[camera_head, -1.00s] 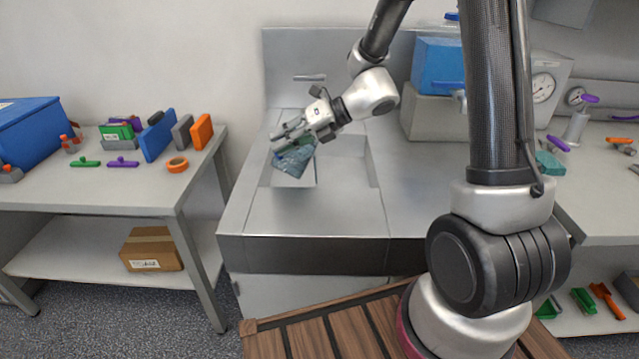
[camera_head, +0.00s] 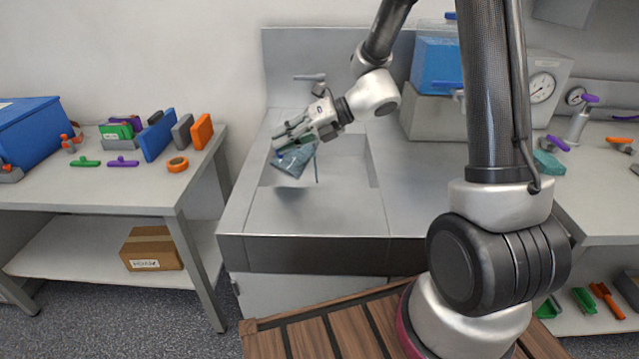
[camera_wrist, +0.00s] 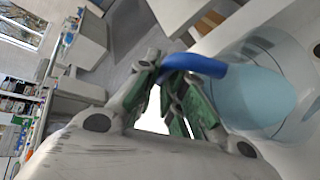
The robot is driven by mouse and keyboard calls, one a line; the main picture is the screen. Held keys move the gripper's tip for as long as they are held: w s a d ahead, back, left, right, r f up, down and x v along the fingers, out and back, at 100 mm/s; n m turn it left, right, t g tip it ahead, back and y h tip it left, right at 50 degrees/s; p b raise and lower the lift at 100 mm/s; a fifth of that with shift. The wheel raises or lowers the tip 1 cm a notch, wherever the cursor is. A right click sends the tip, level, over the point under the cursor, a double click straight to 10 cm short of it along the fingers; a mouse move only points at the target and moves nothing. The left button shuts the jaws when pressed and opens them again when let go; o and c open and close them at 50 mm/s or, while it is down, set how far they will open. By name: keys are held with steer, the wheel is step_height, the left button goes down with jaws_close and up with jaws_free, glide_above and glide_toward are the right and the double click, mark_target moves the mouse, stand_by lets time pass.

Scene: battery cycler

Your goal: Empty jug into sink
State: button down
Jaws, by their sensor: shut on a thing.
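The jug (camera_head: 293,161) is a clear, bluish vessel held tilted above the sink (camera_head: 348,170), a steel basin in the counter. A thin teal stream falls from its right side into the basin. My gripper (camera_head: 281,137) is over the basin's left part. In the wrist view, its green-padded fingers (camera_wrist: 178,100) are shut on the jug's blue handle (camera_wrist: 198,65). Pale blue liquid (camera_wrist: 262,98) shows inside the clear jug there. The lower end of the stream and the jug's far side are hard to make out.
A tap (camera_head: 310,77) stands behind the basin. A blue-topped container (camera_head: 436,66) sits on a grey box (camera_head: 428,117) to the right. The left table (camera_head: 60,190) holds several coloured parts and a blue bin (camera_head: 25,128). The counter front (camera_head: 310,218) is clear.

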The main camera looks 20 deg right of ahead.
steer(key=shift+w+d+r+m+g+y, duration=0.15)
steer(key=shift+w+d+m+g+y, duration=0.15)
steer(key=shift+w+d+m+y, duration=0.45)
stand_by(2.5)
steer(key=shift+w+d+m+y, duration=0.25)
steer(key=shift+d+y, duration=0.25)
steer(key=shift+y, duration=0.15)
stand_by(1.1)
steer(key=shift+w+d+r+y, duration=0.3)
steer(key=shift+w+d, duration=0.1)
steer(key=shift+d, duration=0.15)
steer(key=shift+w+d+r+m, duration=0.1)
steer(key=shift+w+d+m, duration=0.05)
steer(key=shift+d+m, duration=0.15)
steer(key=shift+w+d+r, duration=0.1)
steer(key=shift+w, duration=0.05)
steer(key=shift+w+d+r+y, duration=0.1)
steer(key=shift+w+d+y, duration=0.1)
steer(key=shift+d+y, duration=0.1)
steer(key=shift+w+d+r+m, duration=0.1)
steer(key=shift+m, duration=0.2)
steer(key=shift+w+d+r+m+y, duration=0.3)
steer(key=shift+w+d+m+y, duration=0.1)
steer(key=shift+d+y, duration=0.1)
